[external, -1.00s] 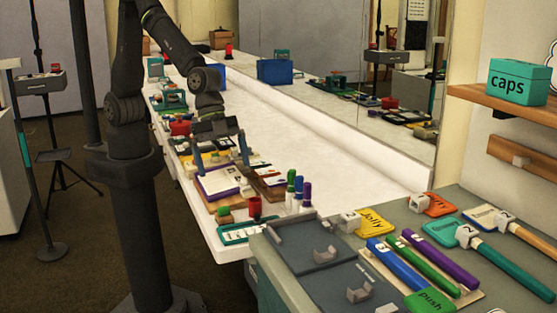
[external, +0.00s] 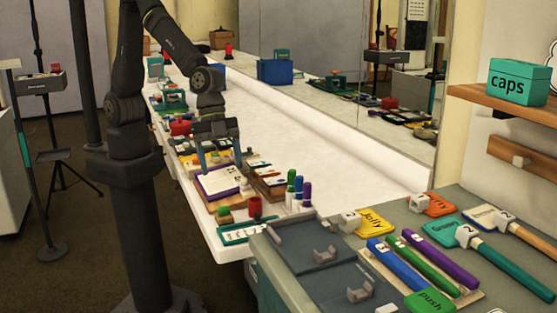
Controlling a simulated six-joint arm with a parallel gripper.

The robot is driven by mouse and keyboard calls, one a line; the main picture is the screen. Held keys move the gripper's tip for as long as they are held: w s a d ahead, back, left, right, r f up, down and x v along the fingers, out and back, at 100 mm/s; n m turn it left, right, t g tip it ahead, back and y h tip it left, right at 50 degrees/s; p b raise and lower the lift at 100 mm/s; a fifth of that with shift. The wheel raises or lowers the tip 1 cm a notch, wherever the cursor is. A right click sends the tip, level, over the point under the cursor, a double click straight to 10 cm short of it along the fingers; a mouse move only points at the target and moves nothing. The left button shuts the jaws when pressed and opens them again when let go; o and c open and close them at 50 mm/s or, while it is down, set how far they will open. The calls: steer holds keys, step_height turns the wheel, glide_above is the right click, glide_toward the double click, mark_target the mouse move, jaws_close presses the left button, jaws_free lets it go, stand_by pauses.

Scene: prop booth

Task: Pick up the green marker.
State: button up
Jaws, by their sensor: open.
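A marker with a green cap and a white body (external: 291,190) stands upright near the front end of the white counter. A blue-capped marker (external: 298,192) and a purple-capped marker (external: 307,195) stand close beside it on its right. My gripper (external: 221,166) is open and points down over the items on the counter, to the left of the markers and farther back. Nothing shows between its fingers. A larger green stick (external: 430,263) lies between a blue one (external: 396,264) and a purple one (external: 440,258) on the grey bench.
A white board with a purple edge (external: 220,181) and a brown block (external: 268,186) lie near my gripper. A red cup (external: 254,206) and a teal-edged tray (external: 246,231) are in front. The counter's right strip (external: 340,180) is clear up to the mirror.

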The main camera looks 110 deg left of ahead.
steer(key=c, duration=0.5)
steer(key=w+a+r+n, duration=0.25)
steer(key=a+n, duration=0.35)
steer(key=n, duration=0.6)
steer(key=w+a+r+n, duration=0.2)
steer(key=w+a+n, duration=0.2)
steer(key=a+n, duration=0.5)
steer(key=w+a+r+n, duration=0.2)
steer(key=w+a+n, duration=0.15)
steer(key=n, duration=1.05)
glide_above(294, 185)
steer(key=s+a, duration=0.2)
step_height(294, 185, down, 10)
steer(key=shift+n, duration=0.3)
steer(key=shift+x, duration=3.2)
